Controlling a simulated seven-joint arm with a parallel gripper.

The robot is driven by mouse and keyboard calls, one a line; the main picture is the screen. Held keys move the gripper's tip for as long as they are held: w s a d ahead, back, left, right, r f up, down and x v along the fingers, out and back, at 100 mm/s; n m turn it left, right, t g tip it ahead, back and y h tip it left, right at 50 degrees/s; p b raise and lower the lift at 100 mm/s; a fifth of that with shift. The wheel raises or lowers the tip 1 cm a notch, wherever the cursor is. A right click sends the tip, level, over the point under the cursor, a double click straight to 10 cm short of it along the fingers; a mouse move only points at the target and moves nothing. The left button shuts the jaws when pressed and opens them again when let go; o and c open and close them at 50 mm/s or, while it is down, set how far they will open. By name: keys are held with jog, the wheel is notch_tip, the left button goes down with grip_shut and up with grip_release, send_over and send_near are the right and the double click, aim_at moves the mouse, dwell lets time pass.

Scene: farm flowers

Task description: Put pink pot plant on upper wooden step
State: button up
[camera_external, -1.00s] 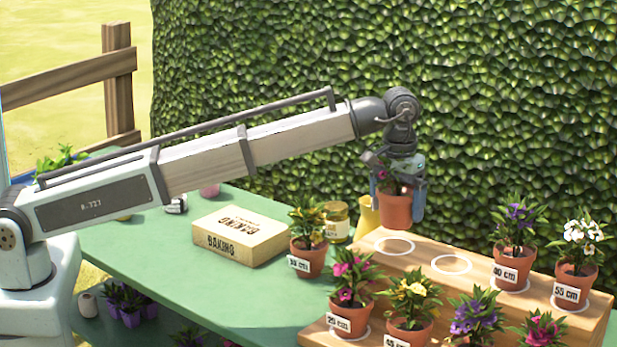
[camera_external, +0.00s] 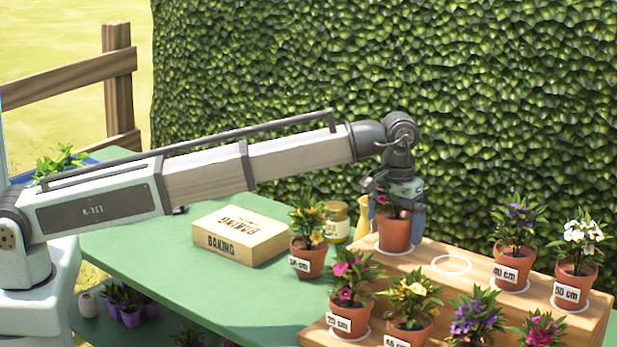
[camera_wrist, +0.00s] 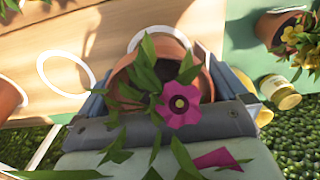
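The pink pot plant (camera_external: 395,234) is a terracotta pot with green leaves and a pink flower, which shows in the wrist view (camera_wrist: 183,103). It is upright at the left end of the upper wooden step (camera_external: 425,258), over the leftmost white ring, and looks to be on or just above the surface. My gripper (camera_external: 398,215) is around the pot from above, with a blue finger on each side. In the wrist view my gripper (camera_wrist: 166,92) has its fingers against the pot's sides. Part of the white ring (camera_wrist: 160,38) shows beyond the pot.
An empty white ring (camera_external: 452,264) lies to the right on the upper step. Purple (camera_external: 514,240) and white (camera_external: 577,262) potted flowers stand farther right. Several pots fill the lower step. A yellow potted plant (camera_external: 308,252), a jar (camera_external: 337,222) and a baking box (camera_external: 241,236) stand left.

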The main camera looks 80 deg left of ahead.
jog(key=shift+r, duration=0.1)
notch_tip(320, 180, up, 12)
jog(key=shift+r, duration=0.1)
dwell(0.6)
